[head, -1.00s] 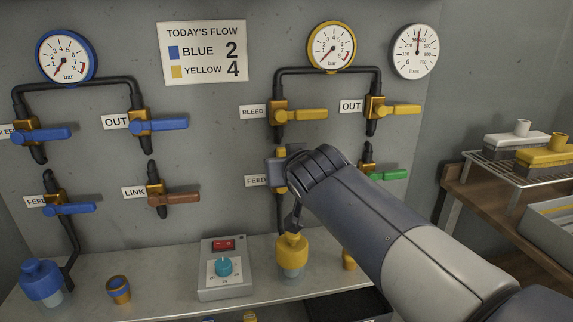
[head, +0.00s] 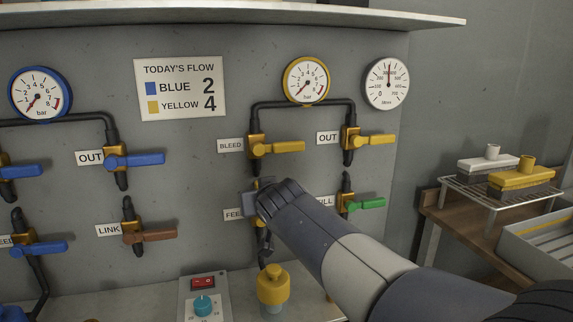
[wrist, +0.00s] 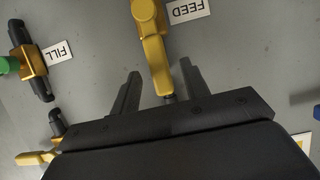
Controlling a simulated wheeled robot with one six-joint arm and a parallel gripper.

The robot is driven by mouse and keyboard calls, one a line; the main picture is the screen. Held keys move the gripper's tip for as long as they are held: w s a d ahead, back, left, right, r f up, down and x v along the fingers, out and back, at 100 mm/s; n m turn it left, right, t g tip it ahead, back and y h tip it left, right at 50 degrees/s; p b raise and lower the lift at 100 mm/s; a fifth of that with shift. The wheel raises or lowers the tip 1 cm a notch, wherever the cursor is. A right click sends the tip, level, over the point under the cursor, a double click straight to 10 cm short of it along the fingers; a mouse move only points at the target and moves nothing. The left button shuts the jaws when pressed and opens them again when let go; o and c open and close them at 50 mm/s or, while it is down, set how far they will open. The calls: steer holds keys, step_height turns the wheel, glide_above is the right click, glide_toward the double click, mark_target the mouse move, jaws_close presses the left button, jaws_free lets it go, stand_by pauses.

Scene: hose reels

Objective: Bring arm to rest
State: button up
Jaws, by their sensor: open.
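My gripper (head: 255,196) is at the yellow feed valve on the grey wall panel. My arm reaches to it from the lower right in the head view and hides most of the valve. In the wrist view, my gripper (wrist: 159,70) has its two dark fingers apart. The yellow feed handle (wrist: 154,55) lies between them, with a visible gap on each side. This handle points toward the bleed valve side. The feed label (wrist: 187,10) shows upside down beside it.
The yellow bleed handle (head: 288,147) is just above my gripper, and the green fill handle (head: 366,203) is to its right. A shelf edge (head: 250,19) crosses the top. A wire rack (head: 480,195) stands on the bench at right.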

steer(key=shift+x, duration=2)
steer(key=v, duration=1)
steer(key=x, duration=1)
steer(key=shift+w, duration=0.1)
steer(key=shift+r+p, duration=0.15)
steer(key=shift+p, duration=0.7)
steer(key=shift+d+m+p, duration=0.35)
steer(key=shift+m+p, duration=0.05)
steer(key=shift+p, duration=0.05)
steer(key=shift+w+d+y+p, duration=0.15)
steer(key=shift+y+p, duration=0.15)
steer(key=shift+p, duration=0.85)
